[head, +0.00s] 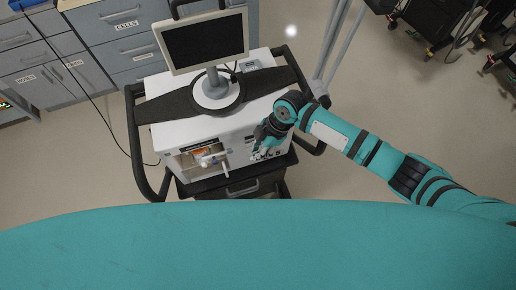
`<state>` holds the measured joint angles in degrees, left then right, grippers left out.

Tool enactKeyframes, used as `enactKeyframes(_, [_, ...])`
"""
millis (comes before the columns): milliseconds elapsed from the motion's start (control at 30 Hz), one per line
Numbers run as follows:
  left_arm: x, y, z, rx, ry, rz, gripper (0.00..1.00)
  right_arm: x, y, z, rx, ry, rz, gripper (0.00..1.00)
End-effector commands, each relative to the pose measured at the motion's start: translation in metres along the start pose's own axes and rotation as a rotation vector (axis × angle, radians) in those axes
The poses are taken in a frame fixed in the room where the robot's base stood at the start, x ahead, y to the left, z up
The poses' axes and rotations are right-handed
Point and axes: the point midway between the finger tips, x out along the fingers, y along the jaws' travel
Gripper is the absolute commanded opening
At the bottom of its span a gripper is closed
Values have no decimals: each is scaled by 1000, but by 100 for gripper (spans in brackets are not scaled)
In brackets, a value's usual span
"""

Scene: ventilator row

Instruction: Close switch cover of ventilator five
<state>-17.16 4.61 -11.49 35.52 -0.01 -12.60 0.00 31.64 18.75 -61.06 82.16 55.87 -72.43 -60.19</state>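A white ventilator (180,134) on a dark cart stands in the middle of the head view, with a monitor (205,42) on top. My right arm reaches in from the right, and my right gripper (264,148) is at the right part of the ventilator's front face. I cannot tell if it touches the face or whether its fingers are open or shut. The switch cover cannot be made out; the gripper and wrist hide part of that area. No number five can be read. My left gripper is not in view.
Black handles (140,150) curve around the cart's sides. Grey drawer cabinets (125,25) stand behind at the left. A grey pole (335,45) rises behind at the right. Dark wheeled equipment (435,22) is at the upper right. The floor at the right (400,100) is clear.

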Motion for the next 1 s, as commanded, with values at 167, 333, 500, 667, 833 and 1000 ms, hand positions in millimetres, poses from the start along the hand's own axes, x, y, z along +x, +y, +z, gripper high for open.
enactKeyframes(167, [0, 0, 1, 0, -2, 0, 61, 0, 0, 0, 0, 0, 0, 0])
enactKeyframes(333, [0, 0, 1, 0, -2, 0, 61, 0, 0, 0, 0, 0, 1, 0])
enactKeyframes(500, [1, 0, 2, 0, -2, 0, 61, 1, -1, 1, -8, 0, 23, 0])
enactKeyframes(667, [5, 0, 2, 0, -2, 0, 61, 6, -4, 3, -34, 0, 82, 0])
enactKeyframes(833, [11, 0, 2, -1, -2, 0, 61, 14, -8, 7, -80, 0, 193, 0])
enactKeyframes(1000, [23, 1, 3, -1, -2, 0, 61, 25, -11, 11, -140, 0, 336, 0])
